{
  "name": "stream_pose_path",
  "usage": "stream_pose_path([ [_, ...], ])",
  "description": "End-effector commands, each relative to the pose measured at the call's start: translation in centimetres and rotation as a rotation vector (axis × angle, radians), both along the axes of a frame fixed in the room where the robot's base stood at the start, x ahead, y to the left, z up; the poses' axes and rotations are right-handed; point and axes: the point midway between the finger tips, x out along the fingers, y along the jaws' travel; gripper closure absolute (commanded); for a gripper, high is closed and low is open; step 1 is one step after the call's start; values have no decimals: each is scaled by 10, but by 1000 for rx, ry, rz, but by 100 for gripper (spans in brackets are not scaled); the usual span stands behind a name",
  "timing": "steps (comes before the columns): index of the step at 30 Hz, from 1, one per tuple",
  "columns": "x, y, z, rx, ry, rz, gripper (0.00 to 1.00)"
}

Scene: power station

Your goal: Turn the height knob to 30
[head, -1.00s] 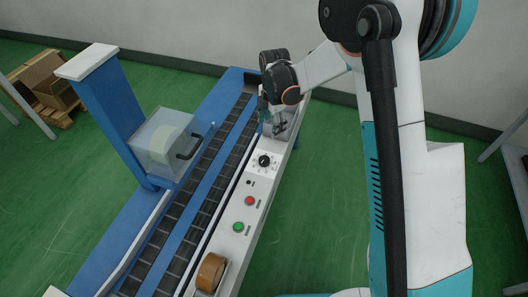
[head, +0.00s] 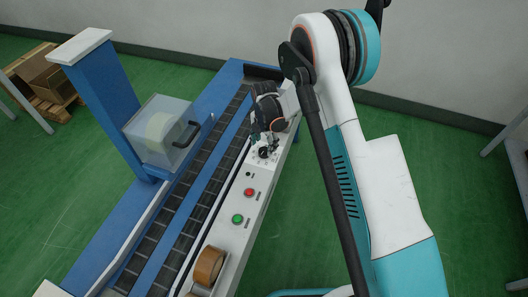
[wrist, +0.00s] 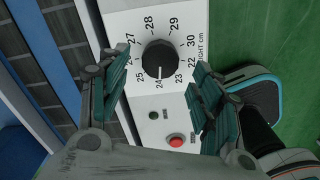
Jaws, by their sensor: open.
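The height knob (wrist: 158,58) is a black round knob on a white panel, ringed by numbers from 22 to 30. Its white pointer line points down in the wrist view, at about 24. The 30 mark lies to the knob's upper right there. In the head view my gripper (head: 272,143) is just over the knob (head: 264,153), which is partly hidden.
A tape roll (head: 210,266) sits at the near end. A conveyor (head: 205,177) and clear box (head: 161,134) are left.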

Motion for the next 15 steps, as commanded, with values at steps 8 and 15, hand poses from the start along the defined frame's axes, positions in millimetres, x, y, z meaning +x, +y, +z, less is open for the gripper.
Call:
stream_pose_path([
  [8,0,0,-33,0,0,0,41],
  [15,0,0,-36,0,0,0,41],
])
